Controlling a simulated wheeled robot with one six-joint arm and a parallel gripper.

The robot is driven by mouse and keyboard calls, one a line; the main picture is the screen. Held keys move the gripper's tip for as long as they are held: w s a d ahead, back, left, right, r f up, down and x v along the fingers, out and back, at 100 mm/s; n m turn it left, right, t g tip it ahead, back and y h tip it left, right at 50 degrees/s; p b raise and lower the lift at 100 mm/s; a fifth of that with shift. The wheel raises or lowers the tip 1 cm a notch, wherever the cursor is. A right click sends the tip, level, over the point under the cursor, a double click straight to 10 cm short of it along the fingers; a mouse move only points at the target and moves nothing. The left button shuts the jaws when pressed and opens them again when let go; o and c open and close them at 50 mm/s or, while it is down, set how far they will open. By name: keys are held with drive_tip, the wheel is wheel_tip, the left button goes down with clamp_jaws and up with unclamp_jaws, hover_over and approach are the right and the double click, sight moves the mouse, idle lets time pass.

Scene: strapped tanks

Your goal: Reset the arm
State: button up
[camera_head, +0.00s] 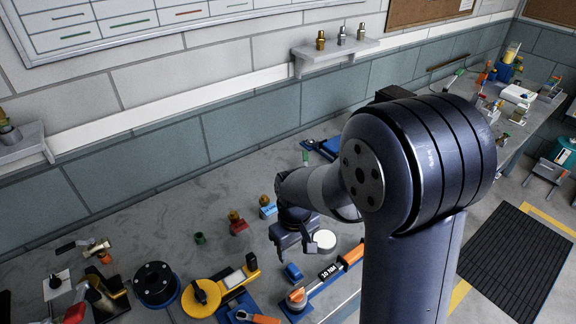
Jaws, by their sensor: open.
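My arm rises large on the right of the head view and folds over toward the workbench. My gripper (297,246) hangs over the grey bench (130,237), its fingers apart and nothing seen between them. Just right of it is a white round disc (324,241). A blue block (292,272) lies below it, and a red block with a brass top (237,224) and a blue block with a brass top (266,207) stand to its left. Part of the bench is hidden behind my arm.
A torque tool with an orange handle (332,274) lies at the front edge. A yellow tool (208,297) and a black round part (155,284) lie further left. A wall shelf (338,50) holds brass fittings. A second bench stands at the far right, with a black floor mat (514,262) before it.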

sight(293, 268)
wheel_tip(293, 268, down, 12)
drive_tip(key=b, duration=0.8)
drive_tip(key=shift+r, duration=0.25)
drive_tip(key=shift+r, duration=0.1)
